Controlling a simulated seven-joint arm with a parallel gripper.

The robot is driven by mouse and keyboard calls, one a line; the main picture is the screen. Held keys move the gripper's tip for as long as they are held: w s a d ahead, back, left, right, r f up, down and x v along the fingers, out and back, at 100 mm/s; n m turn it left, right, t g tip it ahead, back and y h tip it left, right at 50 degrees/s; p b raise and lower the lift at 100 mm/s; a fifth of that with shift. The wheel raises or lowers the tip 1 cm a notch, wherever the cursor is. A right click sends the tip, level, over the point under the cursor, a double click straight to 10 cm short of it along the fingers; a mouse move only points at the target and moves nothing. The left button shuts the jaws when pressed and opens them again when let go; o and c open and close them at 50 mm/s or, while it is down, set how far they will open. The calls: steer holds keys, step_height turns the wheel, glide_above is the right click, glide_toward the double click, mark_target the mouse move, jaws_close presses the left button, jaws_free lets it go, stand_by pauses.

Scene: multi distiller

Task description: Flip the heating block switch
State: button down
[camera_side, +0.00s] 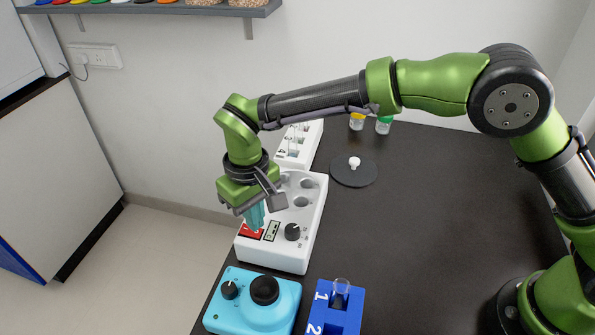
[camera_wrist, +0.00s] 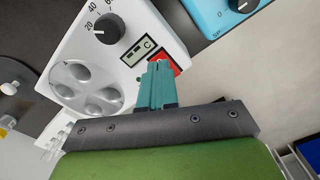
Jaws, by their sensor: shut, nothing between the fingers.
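The white heating block (camera_side: 294,254) stands at the left edge of the dark table in the side view and at the upper left in the wrist view (camera_wrist: 80,40). Its red switch (camera_side: 250,231) sits at the front left of its panel, beside a small display (camera_side: 272,231) and a black knob (camera_side: 292,232). My gripper (camera_side: 255,226) is shut and empty, with its teal fingertips pointing down at the switch. In the wrist view the fingertips (camera_wrist: 158,66) overlap the switch (camera_wrist: 168,60) and hide part of it. I cannot tell whether they touch it.
A light-blue device (camera_side: 280,313) with a black top stands just in front of the heating block. A blue rack (camera_side: 345,312) with a clear tube is to its right. A white rack (camera_side: 312,142) and a dark disc (camera_side: 342,172) are behind. The table's right side is clear.

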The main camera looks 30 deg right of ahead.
steer(key=shift+r, duration=2.8)
steer(key=shift+w, duration=0.15)
steer(key=shift+s+d+f, duration=0.65)
steer(key=shift+s+f, duration=0.05)
steer(key=shift+f, duration=0.05)
steer(key=s+d+r+m+t, duration=0.2)
steer(key=s+d, duration=0.3)
steer(key=d, duration=0.4)
steer(key=s+d+r+m+t+y, duration=0.1)
steer(key=s+d+r, duration=0.4)
steer(key=d, duration=0.5)
steer(key=s+d+r+m+t+y, duration=0.1)
steer(key=s+d+r+m+t, duration=0.3)
steer(key=d, duration=0.6)
steer(key=shift+s+d+r, duration=0.2)
steer(key=shift+s+d, duration=0.05)
steer(key=shift+s, duration=0.65)
